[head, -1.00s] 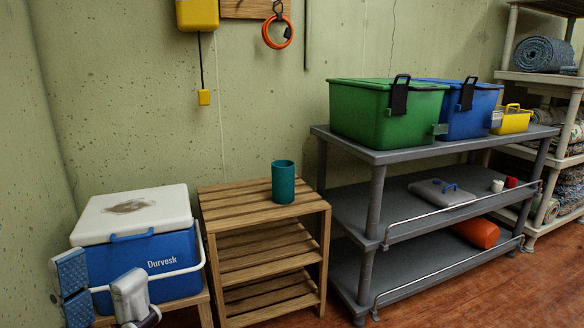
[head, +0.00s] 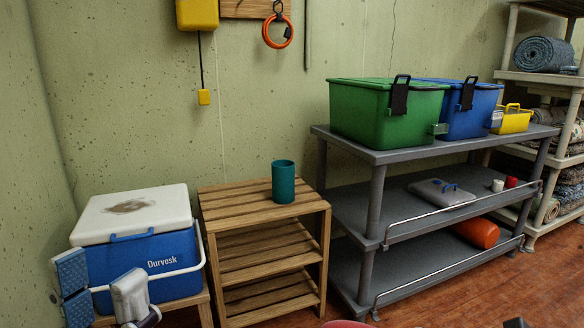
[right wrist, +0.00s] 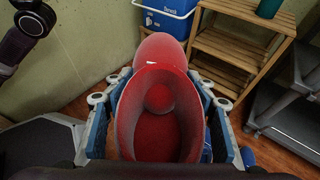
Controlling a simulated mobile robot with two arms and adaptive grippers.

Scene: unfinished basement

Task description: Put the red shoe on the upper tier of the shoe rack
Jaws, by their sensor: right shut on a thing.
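The red shoe (right wrist: 157,50) fills the middle of the right wrist view, its opening towards the camera and its toe pointing away. My right gripper (right wrist: 160,82) is shut on it, with a blue-padded finger along each side. A red edge of the shoe (head: 345,323) shows at the bottom of the head view. The slatted wooden shoe rack (head: 235,202) stands against the wall, and it also shows in the right wrist view (right wrist: 228,47). A teal cup (head: 283,182) stands on its top. My left gripper (head: 103,292) is open and empty in front of the cooler.
A blue and white cooler (head: 150,255) stands left of the rack on a low wooden stand. A grey shelf unit (head: 385,155) on the right holds a green bin (head: 375,115) and a blue bin (head: 480,115). The rack's top is bare left of the cup.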

